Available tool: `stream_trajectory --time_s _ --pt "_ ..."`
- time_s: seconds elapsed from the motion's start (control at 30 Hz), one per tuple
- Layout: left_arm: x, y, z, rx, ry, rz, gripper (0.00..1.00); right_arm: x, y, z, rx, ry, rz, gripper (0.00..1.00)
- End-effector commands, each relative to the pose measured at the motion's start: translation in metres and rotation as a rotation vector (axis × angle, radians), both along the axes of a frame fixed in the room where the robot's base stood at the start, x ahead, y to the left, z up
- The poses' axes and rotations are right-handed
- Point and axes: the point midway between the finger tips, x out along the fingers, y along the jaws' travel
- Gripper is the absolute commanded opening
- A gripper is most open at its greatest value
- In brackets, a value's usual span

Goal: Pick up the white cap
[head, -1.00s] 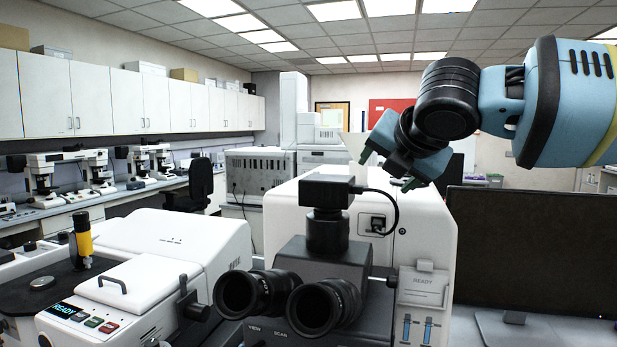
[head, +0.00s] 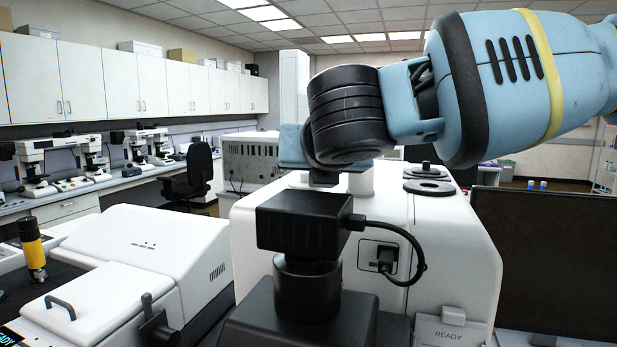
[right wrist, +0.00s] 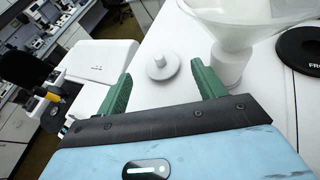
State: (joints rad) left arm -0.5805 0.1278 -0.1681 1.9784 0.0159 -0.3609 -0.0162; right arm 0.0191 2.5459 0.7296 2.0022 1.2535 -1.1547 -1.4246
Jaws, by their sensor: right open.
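The white cap (right wrist: 162,67), a small round disc with a raised knob, sits upright on the white top of the microscope (right wrist: 150,97) in the right wrist view. My right gripper (right wrist: 160,76) is open, with its green fingers apart. The cap appears between and beyond the fingertips, and nothing is held. In the head view my right arm's dark wrist hangs over the microscope housing (head: 455,235), and I cannot make out the cap there. My left gripper is not in view.
A clear funnel on a white neck (right wrist: 229,65) stands close by the right finger. A black disc (right wrist: 300,47) lies farther right. In the head view a black camera block (head: 304,222) with a cable rises in front. A dark monitor (head: 545,260) stands at right.

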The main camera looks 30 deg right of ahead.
Motion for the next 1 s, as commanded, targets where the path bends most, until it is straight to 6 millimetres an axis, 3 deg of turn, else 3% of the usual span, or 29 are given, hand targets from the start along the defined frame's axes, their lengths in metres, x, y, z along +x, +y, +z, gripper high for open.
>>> stream_trajectory --time_s 0.3,0.77,1.0 --pt "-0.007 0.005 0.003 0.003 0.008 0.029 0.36 0.004 0.000 -0.010 -0.066 0.031 0.010 0.69" --pt "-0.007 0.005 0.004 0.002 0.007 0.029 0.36 0.029 -0.010 -0.019 -0.063 0.030 0.009 0.69" --pt "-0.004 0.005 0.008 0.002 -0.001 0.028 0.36 0.057 -0.020 -0.030 -0.063 0.030 0.008 0.69"
